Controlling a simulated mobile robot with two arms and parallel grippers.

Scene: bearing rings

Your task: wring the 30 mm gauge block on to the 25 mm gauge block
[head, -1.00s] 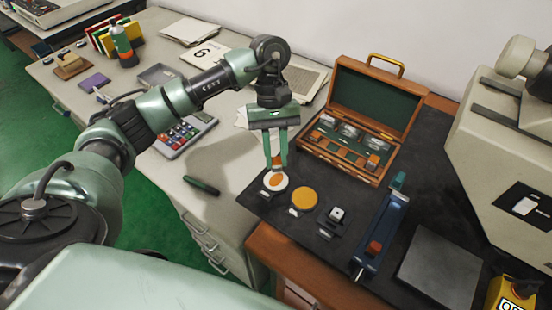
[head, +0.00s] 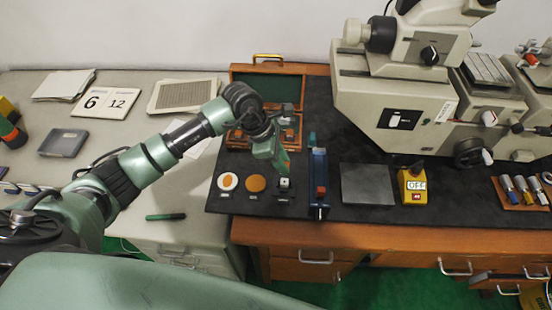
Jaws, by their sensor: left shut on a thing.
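My left gripper (head: 281,160) is over the black mat, just above and behind a small pale metal block (head: 284,183). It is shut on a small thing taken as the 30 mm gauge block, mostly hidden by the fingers. The pale block stands on the mat to the right of two round pads and looks like the 25 mm gauge block. No size marking can be read. I cannot tell whether the held block touches the one below. My right gripper is not in view.
A white pad with an orange centre (head: 228,182) and an orange round pad (head: 255,184) lie left of the block. A blue clamp-like fixture (head: 318,180) stands close on the right. The open wooden case (head: 268,75) is behind. A grey plate (head: 367,184) lies farther right.

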